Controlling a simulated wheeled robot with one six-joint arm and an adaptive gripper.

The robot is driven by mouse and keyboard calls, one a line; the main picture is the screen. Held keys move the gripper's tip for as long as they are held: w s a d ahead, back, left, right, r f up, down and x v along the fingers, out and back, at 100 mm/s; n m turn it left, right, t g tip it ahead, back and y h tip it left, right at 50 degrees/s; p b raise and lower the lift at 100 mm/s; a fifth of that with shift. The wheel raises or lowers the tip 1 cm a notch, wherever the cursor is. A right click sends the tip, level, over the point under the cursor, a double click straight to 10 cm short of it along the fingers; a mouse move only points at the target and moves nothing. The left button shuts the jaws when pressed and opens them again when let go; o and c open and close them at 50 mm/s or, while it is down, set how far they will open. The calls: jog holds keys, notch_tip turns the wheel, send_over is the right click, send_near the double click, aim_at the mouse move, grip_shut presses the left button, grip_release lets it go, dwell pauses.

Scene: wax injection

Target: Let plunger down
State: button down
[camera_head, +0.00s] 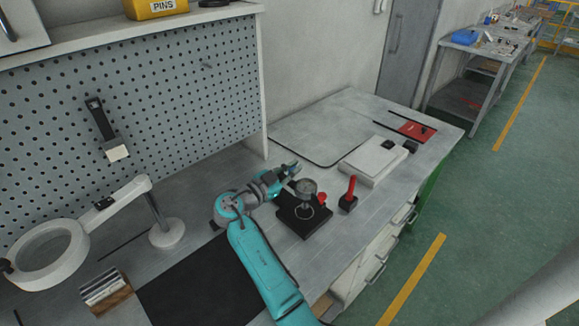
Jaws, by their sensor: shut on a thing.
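The wax injection device stands on the bench, with a black base (292,225) and a round grey metal pot (306,186) above it. A small red part (321,198) shows at its right side. My gripper (291,169) is at the upper left of the pot, at the end of my teal arm coming from below. It is shut on the plunger, which is mostly hidden by the fingers at this size. How high the plunger stands cannot be told.
A red lever (351,187) on a black block stands right of the device. A white flat box (372,161) lies behind it. A magnifier lamp (60,247), a dark mat (197,285) and a small wooden rack (110,297) are at left. A pegboard (180,90) rises behind.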

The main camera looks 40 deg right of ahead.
jog(key=shift+s+f+m, duration=0.25)
jog(key=shift+s+m, duration=0.15)
jog(key=shift+m, duration=0.6)
jog(key=c, duration=1.2)
grip_release()
jog(key=shift+c, duration=0.2)
jog(key=a, duration=1.2)
jog(key=shift+s, duration=0.2)
